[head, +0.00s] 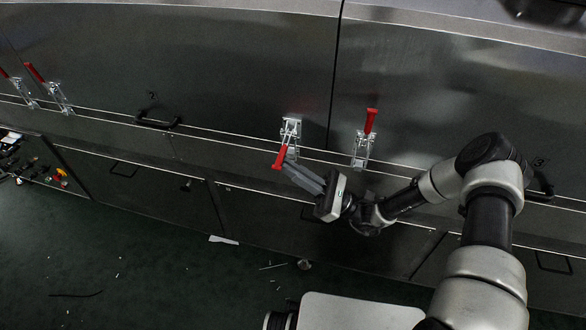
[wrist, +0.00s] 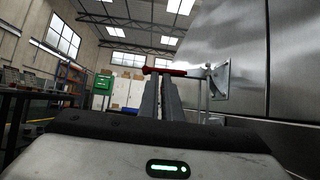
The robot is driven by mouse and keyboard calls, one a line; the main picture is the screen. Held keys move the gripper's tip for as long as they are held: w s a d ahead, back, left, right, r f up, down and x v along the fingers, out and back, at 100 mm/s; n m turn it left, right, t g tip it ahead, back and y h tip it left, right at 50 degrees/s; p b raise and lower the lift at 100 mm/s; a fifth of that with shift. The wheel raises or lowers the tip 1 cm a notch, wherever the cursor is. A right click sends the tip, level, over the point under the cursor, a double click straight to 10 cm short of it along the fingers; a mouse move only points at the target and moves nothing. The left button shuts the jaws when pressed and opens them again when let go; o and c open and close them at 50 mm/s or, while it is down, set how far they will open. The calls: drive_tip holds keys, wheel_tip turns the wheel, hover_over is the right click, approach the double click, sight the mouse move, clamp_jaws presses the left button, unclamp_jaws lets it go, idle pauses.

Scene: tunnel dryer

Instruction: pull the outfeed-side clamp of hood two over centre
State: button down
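Hood two (head: 230,70) is the steel panel marked 2, left of the dark vertical seam. The clamp (head: 291,128) at its right end has its red handle (head: 280,157) pointing down and outward, unlike the raised handles nearby. My gripper (head: 291,166) is at this handle, its two grey fingers reaching up from the lower right. In the wrist view the red handle (wrist: 160,71) lies crosswise at the fingertips (wrist: 162,82). The fingers look close together with a thin gap. The handle does not appear between them; whether they touch it is unclear.
Right of the seam, another clamp (head: 363,146) has its red handle up. At hood two's left end a clamp (head: 60,95) also has its handle up. A black handle (head: 157,121) sits on hood two's lower edge. The dark green floor (head: 130,270) is mostly clear.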

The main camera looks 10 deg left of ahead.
drive_tip(key=shift+a+r+m, duration=0.15)
drive_tip(key=shift+r+m, duration=0.1)
drive_tip(key=shift+m, duration=0.05)
drive_tip(key=w+r+m+t+h+p, duration=0.4)
drive_tip(key=r+m+t+h+p, duration=0.5)
drive_tip(key=m+p, duration=1.3)
drive_tip(key=shift+w+d+r+t, duration=0.2)
drive_tip(key=shift+r+t, duration=0.3)
drive_tip(key=shift+r, duration=0.9)
drive_tip(key=shift+d, duration=0.1)
drive_tip(key=shift+p, duration=0.3)
